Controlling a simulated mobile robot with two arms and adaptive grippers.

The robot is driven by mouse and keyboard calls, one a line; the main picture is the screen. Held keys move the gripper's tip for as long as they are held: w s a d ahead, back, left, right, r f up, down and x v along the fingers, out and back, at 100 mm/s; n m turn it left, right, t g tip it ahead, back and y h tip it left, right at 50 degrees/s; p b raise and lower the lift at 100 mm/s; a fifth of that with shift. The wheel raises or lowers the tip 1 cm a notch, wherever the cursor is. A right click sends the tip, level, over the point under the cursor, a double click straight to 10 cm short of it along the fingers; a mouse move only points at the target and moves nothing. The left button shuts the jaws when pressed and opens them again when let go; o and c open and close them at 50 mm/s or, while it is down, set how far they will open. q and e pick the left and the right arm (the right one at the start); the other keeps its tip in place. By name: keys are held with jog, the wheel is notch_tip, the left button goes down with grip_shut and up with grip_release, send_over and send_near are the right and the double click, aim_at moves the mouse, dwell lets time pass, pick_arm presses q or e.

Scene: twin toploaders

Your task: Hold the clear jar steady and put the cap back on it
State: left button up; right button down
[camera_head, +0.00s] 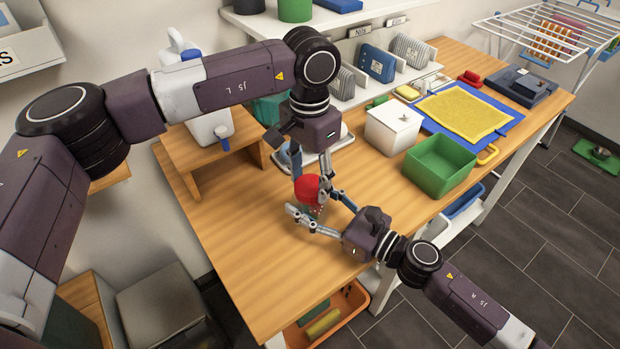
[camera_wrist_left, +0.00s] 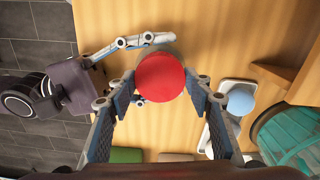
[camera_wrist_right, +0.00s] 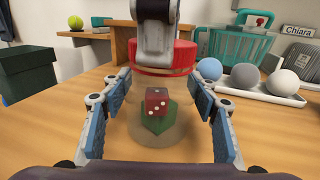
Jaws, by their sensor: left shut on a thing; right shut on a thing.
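The clear jar (camera_wrist_right: 160,132) stands upright on the table, with a red die (camera_wrist_right: 157,102) and a green piece (camera_wrist_right: 160,120) visible inside. The red cap (camera_head: 307,186) sits level at the jar's mouth; I cannot tell whether it is screwed down. My left gripper (camera_head: 311,178) comes from above and is shut on the cap, which also shows from the top in the left wrist view (camera_wrist_left: 160,77). My right gripper (camera_head: 313,205) reaches in low from the right and is shut around the jar. In the head view the fingers partly hide the jar.
A white tray with blue, grey and white balls (camera_wrist_right: 244,77) lies close behind the jar. A wooden stand (camera_head: 205,150) is at the left. A white box (camera_head: 392,130) and a green bin (camera_head: 438,168) stand to the right. The table's front left is clear.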

pick_arm(q)
jog(key=o, duration=0.7)
jog(key=shift+c, duration=0.2)
jog(key=shift+r, duration=2.3)
jog(key=shift+c, duration=0.4)
